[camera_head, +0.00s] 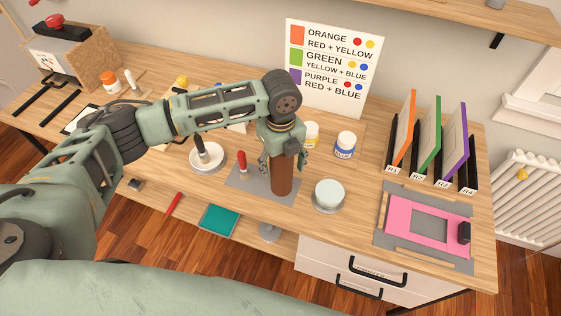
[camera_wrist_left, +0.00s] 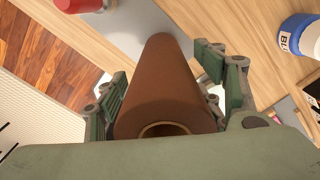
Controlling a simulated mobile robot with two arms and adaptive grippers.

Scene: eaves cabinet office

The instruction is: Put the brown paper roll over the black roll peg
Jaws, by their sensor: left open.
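The brown paper roll (camera_head: 282,180) stands upright on a grey mat (camera_head: 240,179) near the table's front edge. My left gripper (camera_head: 281,158) is open around its upper part. In the left wrist view the roll (camera_wrist_left: 165,85) lies between the two spread fingers, its hollow end towards the camera. Whether either finger touches it is unclear. I cannot clearly make out the black roll peg; a dark upright piece (camera_head: 200,147) on a round white base (camera_head: 207,160), left of the roll, may be it. My right gripper is not in view.
A red-handled tool (camera_head: 241,161) stands close left of the roll. Paint jars (camera_head: 345,145) and a colour chart (camera_head: 332,68) are behind. A pink frame (camera_head: 425,219) lies far right. Coloured panels (camera_head: 430,135) stand in racks.

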